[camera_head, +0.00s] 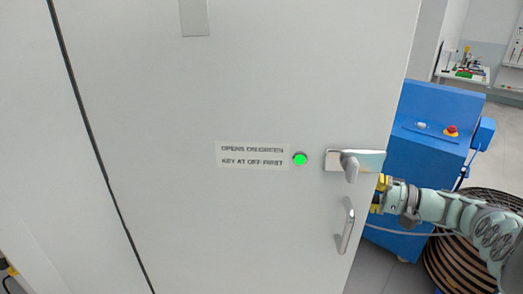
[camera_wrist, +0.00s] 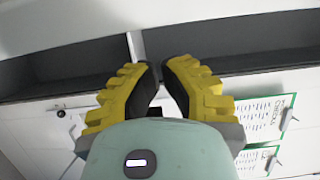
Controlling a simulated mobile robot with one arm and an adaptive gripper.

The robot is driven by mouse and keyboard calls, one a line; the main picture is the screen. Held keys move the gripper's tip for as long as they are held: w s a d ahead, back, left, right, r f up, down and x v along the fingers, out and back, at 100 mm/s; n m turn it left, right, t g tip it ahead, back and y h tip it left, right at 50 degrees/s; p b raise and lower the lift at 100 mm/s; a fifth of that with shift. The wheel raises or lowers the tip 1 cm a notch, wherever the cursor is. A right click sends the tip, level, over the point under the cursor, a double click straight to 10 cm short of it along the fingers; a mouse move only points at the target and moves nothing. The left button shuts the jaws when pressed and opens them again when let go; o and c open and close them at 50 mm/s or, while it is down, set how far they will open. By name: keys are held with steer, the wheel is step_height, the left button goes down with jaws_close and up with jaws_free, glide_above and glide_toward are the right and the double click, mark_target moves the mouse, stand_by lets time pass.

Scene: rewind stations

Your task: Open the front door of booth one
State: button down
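The light grey door (camera_head: 200,220) of the booth fills most of the head view. A label (camera_head: 252,156) reads roughly "OPENS ON GREEN / KEY AT OFF FIRST". Beside it a round lamp (camera_head: 300,159) is lit green. To its right is a metal latch plate with a knob (camera_head: 350,167), and below that an upright pull handle (camera_head: 346,228). I cannot tell whether the door is ajar. My gripper (camera_head: 382,188) is at the panel's right edge, right of the handle. In the wrist view my gripper (camera_wrist: 161,66) has its yellow fingertips nearly meeting, nothing visible held.
A blue machine (camera_head: 425,140) with a red and yellow button (camera_head: 451,131) stands right, behind my arm. A dark coiled reel (camera_head: 450,262) lies below my arm. A workbench (camera_head: 462,78) is far back. The wrist view shows green-edged sheets (camera_wrist: 262,118) and a dark band.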

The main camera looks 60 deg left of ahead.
mark_target(363, 199)
steer(key=d+p, duration=0.1)
steer(key=s+d+p, duration=0.1)
steer(key=d+p, duration=0.1)
steer(key=shift+s+d, duration=0.1)
steer(key=shift+s, duration=0.25)
